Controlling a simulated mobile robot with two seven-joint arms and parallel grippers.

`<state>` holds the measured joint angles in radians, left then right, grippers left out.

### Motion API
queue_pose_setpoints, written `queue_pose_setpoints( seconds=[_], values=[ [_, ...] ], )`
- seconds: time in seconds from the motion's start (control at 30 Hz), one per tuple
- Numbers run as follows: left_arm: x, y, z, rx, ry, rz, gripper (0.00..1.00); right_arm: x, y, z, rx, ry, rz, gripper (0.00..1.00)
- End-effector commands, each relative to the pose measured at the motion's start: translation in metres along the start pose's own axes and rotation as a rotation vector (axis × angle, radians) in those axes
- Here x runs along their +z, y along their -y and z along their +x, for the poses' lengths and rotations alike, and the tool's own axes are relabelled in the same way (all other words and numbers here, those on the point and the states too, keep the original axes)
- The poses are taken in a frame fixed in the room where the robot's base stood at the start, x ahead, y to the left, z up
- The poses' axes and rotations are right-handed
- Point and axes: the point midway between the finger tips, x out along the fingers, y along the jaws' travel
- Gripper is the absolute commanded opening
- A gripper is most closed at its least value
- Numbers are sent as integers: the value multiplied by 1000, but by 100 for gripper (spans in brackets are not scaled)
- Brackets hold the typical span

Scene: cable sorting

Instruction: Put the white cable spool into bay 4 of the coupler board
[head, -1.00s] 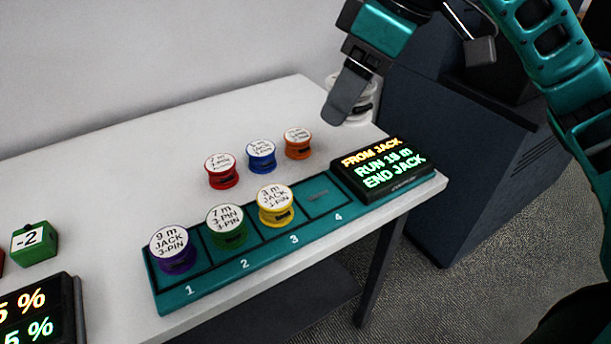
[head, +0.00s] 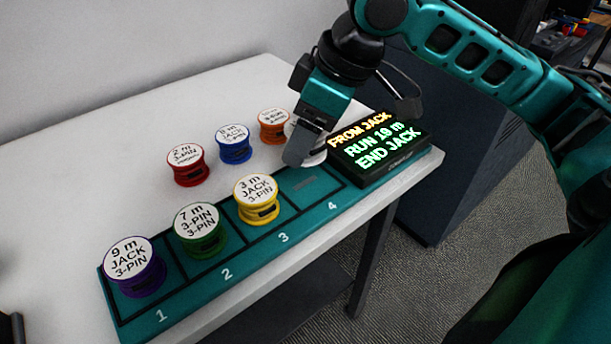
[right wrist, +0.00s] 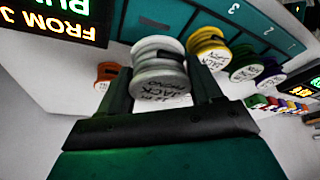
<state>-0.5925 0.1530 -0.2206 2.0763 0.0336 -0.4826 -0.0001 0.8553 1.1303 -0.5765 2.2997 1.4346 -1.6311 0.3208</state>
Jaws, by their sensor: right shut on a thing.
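My right gripper (head: 300,152) is shut on the white cable spool (head: 317,157), which is mostly hidden behind a finger in the head view. In the right wrist view the white spool (right wrist: 159,68) sits upright between the two fingers (right wrist: 162,92). The teal coupler board (head: 190,307) lies along the table's front edge. Bay 4 (head: 318,184) is empty, and the spool is just behind it. A purple spool (head: 133,267) is in bay 1, a green spool (head: 199,230) in bay 2, and a yellow spool (head: 256,200) in bay 3. My left gripper is out of view.
Red (head: 187,165), blue (head: 234,144) and orange (head: 273,126) spools stand in a row behind the board. A lit black display (head: 376,149) at the board's right end is close to my right gripper. The table (head: 110,165) is clear at the back left.

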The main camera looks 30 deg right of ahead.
Motion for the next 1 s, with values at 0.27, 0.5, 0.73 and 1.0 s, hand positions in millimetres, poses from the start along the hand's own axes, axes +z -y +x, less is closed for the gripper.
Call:
queue_pose_setpoints(
  seconds=[0.27,0.5,0.73,1.0],
  values=[
    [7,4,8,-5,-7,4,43,9,0,23,-1,-1,-1,30],
    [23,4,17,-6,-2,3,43,23,0,55,0,0,-1,30],
    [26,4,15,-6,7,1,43,22,0,54,1,-3,-2,30],
    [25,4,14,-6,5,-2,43,23,0,56,0,-1,-1,76]
  ],
)
